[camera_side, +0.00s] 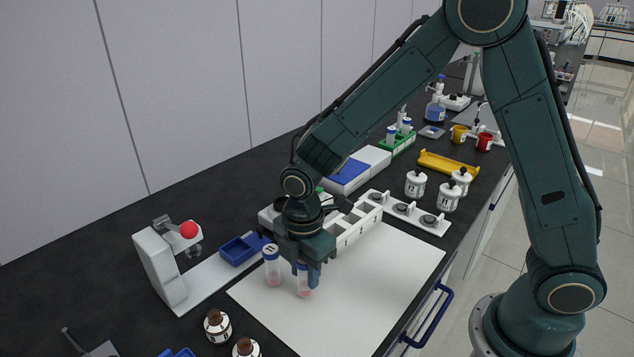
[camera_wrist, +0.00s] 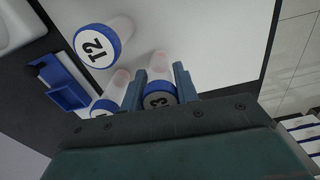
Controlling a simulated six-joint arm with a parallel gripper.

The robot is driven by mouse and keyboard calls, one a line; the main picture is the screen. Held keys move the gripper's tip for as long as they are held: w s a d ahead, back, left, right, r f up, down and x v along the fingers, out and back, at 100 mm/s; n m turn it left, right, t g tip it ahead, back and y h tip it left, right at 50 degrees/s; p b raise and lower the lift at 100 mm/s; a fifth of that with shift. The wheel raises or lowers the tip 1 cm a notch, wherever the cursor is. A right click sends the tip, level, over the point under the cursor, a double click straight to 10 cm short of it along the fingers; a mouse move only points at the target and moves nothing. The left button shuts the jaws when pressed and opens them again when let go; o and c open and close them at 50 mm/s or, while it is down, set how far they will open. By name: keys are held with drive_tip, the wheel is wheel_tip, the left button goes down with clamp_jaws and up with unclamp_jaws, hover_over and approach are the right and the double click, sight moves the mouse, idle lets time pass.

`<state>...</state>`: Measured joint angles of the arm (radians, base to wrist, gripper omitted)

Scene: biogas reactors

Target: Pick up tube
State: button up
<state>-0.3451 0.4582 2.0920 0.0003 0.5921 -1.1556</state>
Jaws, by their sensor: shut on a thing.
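A clear tube with a blue-rimmed white cap marked T3 (camera_wrist: 159,100) is between the fingers of my gripper (camera_wrist: 158,85) in the wrist view. In the side view my gripper (camera_side: 309,274) points down, shut on this tube (camera_side: 304,285), which has pinkish contents and is upright; I cannot tell whether its bottom touches the white mat. A tube marked T2 (camera_wrist: 97,46) stands apart at upper left in the wrist view. Another capped tube (camera_wrist: 104,106) is close beside the left finger, its label mostly hidden. One free tube (camera_side: 272,268) stands left of my gripper in the side view.
The white mat (camera_side: 385,275) is mostly clear to the right. A white compartment rack (camera_side: 357,228) stands behind my gripper. A white device with a red knob (camera_side: 188,230) and a blue tray (camera_side: 240,248) are at left.

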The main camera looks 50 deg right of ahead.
wheel_tip(320, 180, up, 19)
drive_tip(key=shift+f, duration=0.15)
idle(0.4)
idle(0.5)
drive_tip(key=w+d+f+m, duration=0.3)
drive_tip(key=w+d, duration=0.3)
drive_tip(key=w, duration=0.3)
drive_tip(key=w+d+f+m, duration=0.4)
drive_tip(key=w+d, duration=0.3)
drive_tip(key=w, duration=0.3)
drive_tip(key=shift+d+f, duration=0.1)
drive_tip(key=shift+f, duration=0.1)
drive_tip(key=shift+f, duration=3)
drive_tip(key=shift+f, duration=0.5)
idle(0.5)
